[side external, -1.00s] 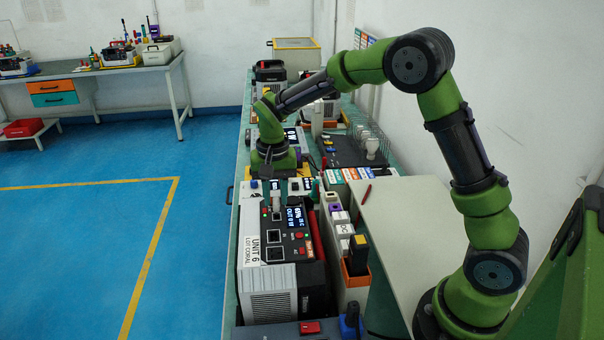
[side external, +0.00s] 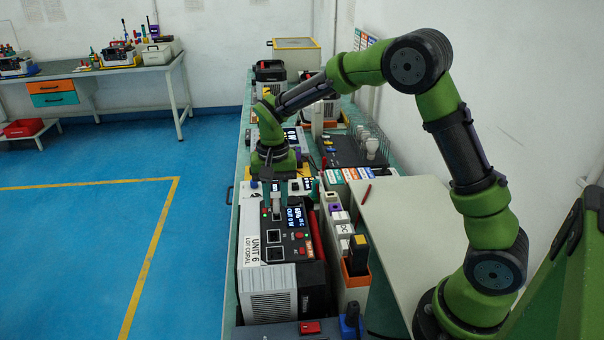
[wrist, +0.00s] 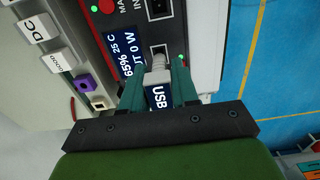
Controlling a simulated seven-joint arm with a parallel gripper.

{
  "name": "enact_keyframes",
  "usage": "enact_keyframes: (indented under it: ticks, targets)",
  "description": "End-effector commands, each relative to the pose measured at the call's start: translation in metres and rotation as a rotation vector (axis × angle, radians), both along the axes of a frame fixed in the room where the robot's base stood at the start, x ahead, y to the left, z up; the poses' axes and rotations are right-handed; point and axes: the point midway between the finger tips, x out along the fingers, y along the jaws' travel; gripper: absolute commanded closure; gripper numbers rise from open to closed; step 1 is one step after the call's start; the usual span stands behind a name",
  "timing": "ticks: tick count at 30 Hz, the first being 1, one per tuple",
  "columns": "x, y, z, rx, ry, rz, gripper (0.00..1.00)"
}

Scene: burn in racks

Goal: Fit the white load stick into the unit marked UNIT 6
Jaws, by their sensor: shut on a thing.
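My gripper (wrist: 158,88) is shut on the white load stick (wrist: 158,74), with one teal finger on each side of it. The stick carries a dark blue USB label. Its narrow end meets a pale-edged socket on the unit's panel, beside the lit display; I cannot tell how deep it sits. In the side external view, the unit marked UNIT 6 (side external: 282,250) stands in front, its label on the left edge. The stick (side external: 276,203) stands upright over the far part of its panel, below my gripper (side external: 275,190).
Two dark sockets lie nearer the front of the panel. To the unit's right is a row of small labelled blocks with an orange holder (side external: 355,268). A pale board (side external: 405,220) lies farther right. Other equipment stands behind my gripper along the bench.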

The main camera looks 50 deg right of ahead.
Motion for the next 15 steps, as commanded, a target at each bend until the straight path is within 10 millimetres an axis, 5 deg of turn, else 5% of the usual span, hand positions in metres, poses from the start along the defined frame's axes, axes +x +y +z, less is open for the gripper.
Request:
enact_keyframes:
  ticks: [15]
  targets:
    - [0.0, 0.0, -0.0107, 0.0, 0.0, 0.0, 1.0]
